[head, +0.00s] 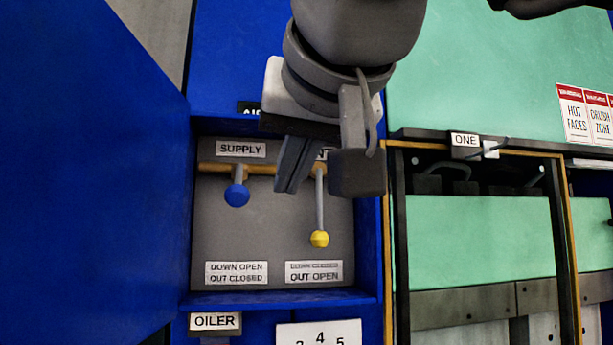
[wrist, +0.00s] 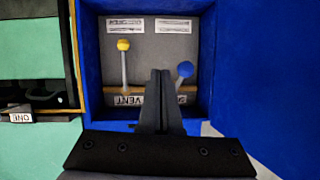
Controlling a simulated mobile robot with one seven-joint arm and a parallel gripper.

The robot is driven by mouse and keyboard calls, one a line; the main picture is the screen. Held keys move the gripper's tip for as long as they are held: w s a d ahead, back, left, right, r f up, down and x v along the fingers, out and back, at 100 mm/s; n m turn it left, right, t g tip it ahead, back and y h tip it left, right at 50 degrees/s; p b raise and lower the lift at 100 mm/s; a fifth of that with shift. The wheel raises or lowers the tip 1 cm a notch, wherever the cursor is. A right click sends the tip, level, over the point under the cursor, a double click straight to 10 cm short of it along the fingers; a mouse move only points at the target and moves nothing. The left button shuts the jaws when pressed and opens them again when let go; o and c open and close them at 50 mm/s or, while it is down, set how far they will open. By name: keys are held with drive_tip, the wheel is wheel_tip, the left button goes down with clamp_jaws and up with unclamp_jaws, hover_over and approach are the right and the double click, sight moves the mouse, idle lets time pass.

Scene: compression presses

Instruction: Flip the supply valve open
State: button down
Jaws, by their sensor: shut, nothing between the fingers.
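The supply valve is a short lever with a blue knob (head: 237,195) under the SUPPLY label, on a yellow-brown pipe in a blue recess. Its lever looks foreshortened, sticking out toward the head camera; the label below reads DOWN OPEN, OUT CLOSED. In the wrist view, which is upside down, the blue knob (wrist: 185,69) is just right of the fingertips. My gripper (head: 289,183) is shut and empty, between the two levers and in front of the recess. Its closed fingers (wrist: 160,75) hide part of the pipe and labels. Contact with the knob cannot be made out.
The vent lever with a yellow knob (head: 319,239) hangs down to the right of the supply valve. Blue recess walls (head: 369,225) and a large blue panel (head: 85,180) at left bound the space. A green press (head: 480,235) stands at right.

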drive_tip(key=s+a+r+y+p, duration=0.1)
drive_tip(key=s+r, duration=0.2)
drive_tip(key=r, duration=0.5)
drive_tip(key=shift+a+r+t+y, duration=0.25)
drive_tip(key=shift+a+t+y, duration=0.05)
drive_tip(key=shift+a+t, duration=0.1)
drive_tip(key=p, duration=0.2)
approach(241, 178)
drive_tip(key=w+a+r, duration=0.1)
drive_tip(key=w+r, duration=0.1)
drive_tip(key=w, duration=0.1)
drive_tip(key=shift+w+a+f+b, duration=0.25)
drive_tip(key=shift+w+f, duration=0.15)
drive_tip(key=shift+f, duration=0.15)
drive_tip(key=shift+w+a+f+b, duration=0.2)
drive_tip(key=shift+w+f, duration=0.2)
drive_tip(key=shift+f, duration=0.1)
drive_tip(key=shift+w+a+f, duration=0.2)
drive_tip(key=shift+w+f, duration=0.15)
drive_tip(key=shift+f, duration=0.3)
drive_tip(key=shift+f+b, duration=0.1)
drive_tip(key=shift+b, duration=0.2)
